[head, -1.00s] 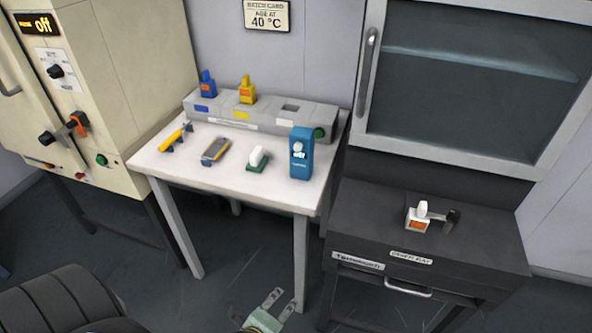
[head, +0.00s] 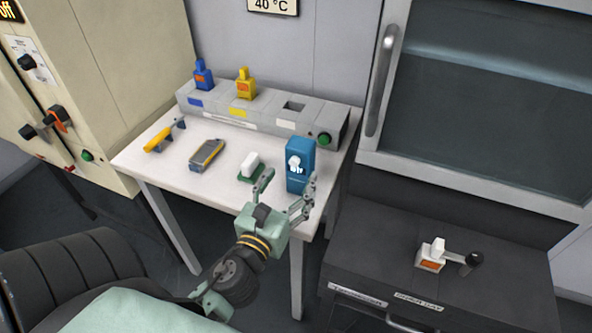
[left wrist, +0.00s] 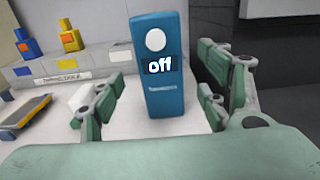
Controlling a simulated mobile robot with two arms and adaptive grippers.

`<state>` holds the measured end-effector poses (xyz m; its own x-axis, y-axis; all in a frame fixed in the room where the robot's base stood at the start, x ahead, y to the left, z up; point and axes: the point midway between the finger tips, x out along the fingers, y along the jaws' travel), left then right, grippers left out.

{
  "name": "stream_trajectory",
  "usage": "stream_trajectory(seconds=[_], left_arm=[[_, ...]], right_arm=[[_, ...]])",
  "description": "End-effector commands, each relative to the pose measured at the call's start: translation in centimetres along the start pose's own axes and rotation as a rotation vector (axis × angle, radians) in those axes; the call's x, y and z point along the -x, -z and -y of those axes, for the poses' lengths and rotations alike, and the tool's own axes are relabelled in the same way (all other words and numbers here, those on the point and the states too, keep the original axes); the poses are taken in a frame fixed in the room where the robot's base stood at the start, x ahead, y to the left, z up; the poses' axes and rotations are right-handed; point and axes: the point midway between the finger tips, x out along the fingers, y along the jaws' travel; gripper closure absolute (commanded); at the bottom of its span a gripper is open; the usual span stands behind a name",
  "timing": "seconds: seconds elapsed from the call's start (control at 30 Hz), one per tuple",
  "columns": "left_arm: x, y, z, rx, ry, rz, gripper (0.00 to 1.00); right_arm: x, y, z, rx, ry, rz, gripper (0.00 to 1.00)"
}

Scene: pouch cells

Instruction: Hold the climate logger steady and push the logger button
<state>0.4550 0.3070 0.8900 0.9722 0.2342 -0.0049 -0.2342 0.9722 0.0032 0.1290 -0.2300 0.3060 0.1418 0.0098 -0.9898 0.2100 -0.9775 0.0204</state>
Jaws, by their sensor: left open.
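The climate logger is a blue upright box (head: 300,172) at the right front of the white table, with a round white button and a display reading "off". In the left wrist view the logger (left wrist: 159,98) stands upright ahead, between the spread fingers. My left gripper (head: 284,190) is open and empty at the table's front edge, just in front of the logger. In the left wrist view its fingers (left wrist: 160,105) show on both sides of the logger with gaps, apart from it. My right gripper is in neither view.
On the white table (head: 215,180) are a white block on a green base (head: 250,167), a grey-yellow handheld device (head: 207,154) and a yellow tool (head: 158,139). A grey slotted rack (head: 262,116) holds blue and yellow pouches behind. A dark cabinet (head: 500,295) stands at right.

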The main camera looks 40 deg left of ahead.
Motion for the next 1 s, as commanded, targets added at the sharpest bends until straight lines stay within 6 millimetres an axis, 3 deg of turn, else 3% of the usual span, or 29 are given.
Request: stream_trajectory(seconds=[0.23, 0.37, 0.47, 0.73, 0.9, 1.0], left_arm=[[-3.4, -0.3, 0.0, 0.001, 0.001, 0.003, 0.31], [-5.3, -0.3, 0.0, 0.001, 0.001, 0.003, 0.31], [-6.5, -0.2, 0.0, 0.002, 0.001, 0.002, 0.31], [-7.6, 0.0, 0.0, 0.003, 0.001, -0.001, 0.31], [-7.6, 0.0, 0.0, 0.003, 0.001, -0.001, 0.31], [-7.5, 0.0, 0.0, 0.003, 0.001, -0.001, 0.4]], right_arm=[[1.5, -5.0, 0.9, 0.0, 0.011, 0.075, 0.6], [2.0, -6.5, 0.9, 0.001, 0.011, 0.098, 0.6], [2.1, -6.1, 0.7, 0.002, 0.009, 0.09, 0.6], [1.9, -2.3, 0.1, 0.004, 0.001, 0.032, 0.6], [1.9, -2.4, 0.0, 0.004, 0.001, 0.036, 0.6], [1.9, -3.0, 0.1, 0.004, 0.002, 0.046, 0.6]])
